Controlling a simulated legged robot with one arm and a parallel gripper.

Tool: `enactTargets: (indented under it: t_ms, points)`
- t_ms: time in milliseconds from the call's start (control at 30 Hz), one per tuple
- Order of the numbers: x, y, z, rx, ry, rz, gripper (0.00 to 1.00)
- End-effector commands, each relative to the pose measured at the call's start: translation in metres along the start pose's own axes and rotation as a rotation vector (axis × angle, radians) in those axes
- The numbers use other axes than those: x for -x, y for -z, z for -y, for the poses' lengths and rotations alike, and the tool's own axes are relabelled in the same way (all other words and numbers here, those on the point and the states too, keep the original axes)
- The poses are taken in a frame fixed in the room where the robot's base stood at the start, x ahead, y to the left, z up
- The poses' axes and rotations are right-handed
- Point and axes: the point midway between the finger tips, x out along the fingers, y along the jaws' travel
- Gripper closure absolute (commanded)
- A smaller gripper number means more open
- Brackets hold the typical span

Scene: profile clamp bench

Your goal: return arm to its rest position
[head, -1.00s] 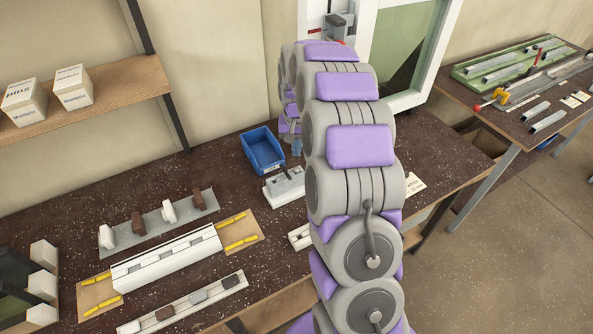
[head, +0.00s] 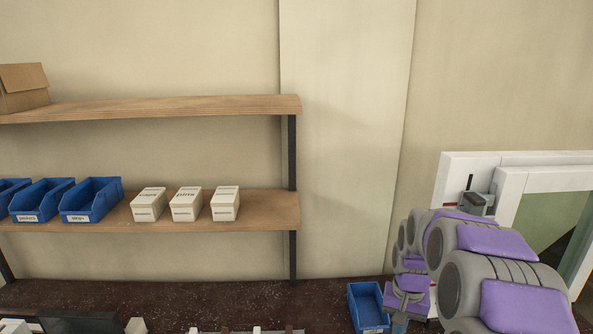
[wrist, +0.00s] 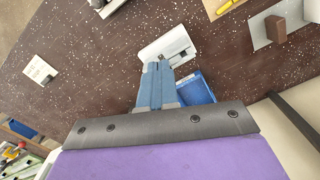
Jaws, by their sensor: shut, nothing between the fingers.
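My gripper (wrist: 158,67) shows in the wrist view with its two blue-grey fingers together and nothing between them. They point toward a white fixture block (wrist: 168,50) on the dark speckled bench (wrist: 90,60); whether they touch it I cannot tell. A blue bin (wrist: 196,88) lies just right of the fingers, partly hidden by my wrist. In the head view my purple and grey arm fills the lower right corner, bent over the bench beside the blue bin (head: 368,308).
A shelf rack (head: 150,108) with blue bins (head: 92,200) and white boxes (head: 186,204) stands against the wall. A white-framed window panel (head: 510,178) is behind my arm. In the wrist view, a brown block (wrist: 276,28) stands on a grey strip.

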Motion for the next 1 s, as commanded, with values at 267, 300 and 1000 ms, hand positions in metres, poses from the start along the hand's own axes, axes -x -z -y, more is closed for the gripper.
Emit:
enactTargets:
  t_ms: [267,300,1000]
  points:
    - [0.036,-0.100,0.015,0.124,-0.008,0.033,1.00]
    - [0.040,-0.115,0.016,0.141,-0.009,0.039,1.00]
    - [0.037,-0.337,-0.016,0.356,-0.041,0.120,1.00]
